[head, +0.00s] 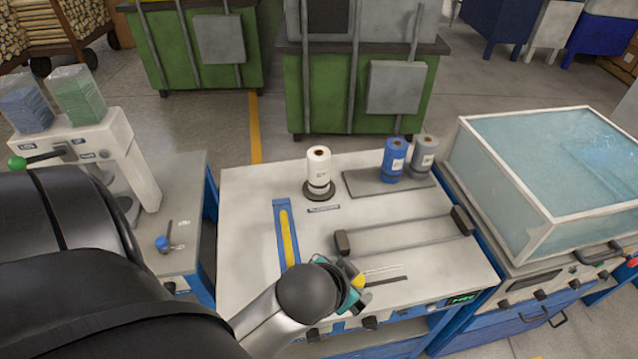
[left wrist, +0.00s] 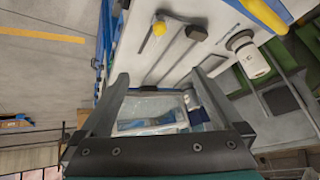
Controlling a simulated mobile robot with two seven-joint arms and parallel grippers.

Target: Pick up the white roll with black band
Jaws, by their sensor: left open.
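The white roll with black band (head: 319,168) stands upright on a dark round base on the pale worktable (head: 250,200), towards its back. It also shows at the right of the left wrist view (left wrist: 249,58). My left gripper (head: 348,290) is low over the front of the table, well in front of the roll and apart from it. Its two fingers (left wrist: 160,78) are spread with nothing held between them. My right gripper is in neither view.
A yellow-and-blue tool (head: 286,236) lies left of centre. A dark-ended bar fixture (head: 405,236) crosses the table. A glass-topped box (head: 540,185) stands right.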

